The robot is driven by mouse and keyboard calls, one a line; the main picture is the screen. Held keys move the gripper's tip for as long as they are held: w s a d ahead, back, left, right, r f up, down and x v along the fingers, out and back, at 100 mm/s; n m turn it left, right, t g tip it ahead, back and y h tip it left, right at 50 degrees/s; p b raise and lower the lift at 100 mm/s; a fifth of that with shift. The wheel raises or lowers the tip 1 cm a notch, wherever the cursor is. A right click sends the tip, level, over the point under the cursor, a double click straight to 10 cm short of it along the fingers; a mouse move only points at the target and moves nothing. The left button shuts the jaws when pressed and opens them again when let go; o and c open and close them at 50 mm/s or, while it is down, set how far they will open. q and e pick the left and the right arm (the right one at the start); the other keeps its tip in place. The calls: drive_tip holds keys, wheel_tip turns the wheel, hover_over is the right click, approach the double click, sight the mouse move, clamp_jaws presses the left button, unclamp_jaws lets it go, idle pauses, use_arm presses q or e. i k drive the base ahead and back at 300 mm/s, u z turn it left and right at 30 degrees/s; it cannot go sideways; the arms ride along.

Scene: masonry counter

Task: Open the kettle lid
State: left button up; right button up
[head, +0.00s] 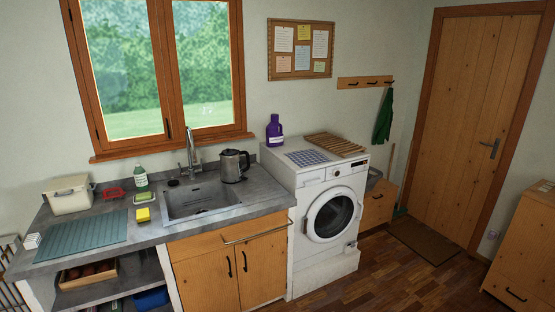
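A dark grey metal kettle (232,166) stands upright on the counter, just right of the sink and left of the washing machine. Its handle is on the right side. Its lid (230,152) is on top and looks shut, though it is small in this view. Neither of my grippers shows in the head view.
The sink (200,198) with its tap (191,152) lies left of the kettle. A washing machine (329,213) stands right, with a purple bottle (274,132) on top. Floor in front is clear.

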sight(227, 151)
drive_tip(key=u, duration=0.3)
drive_tip(key=i, duration=2.1)
drive_tip(key=u, duration=0.4)
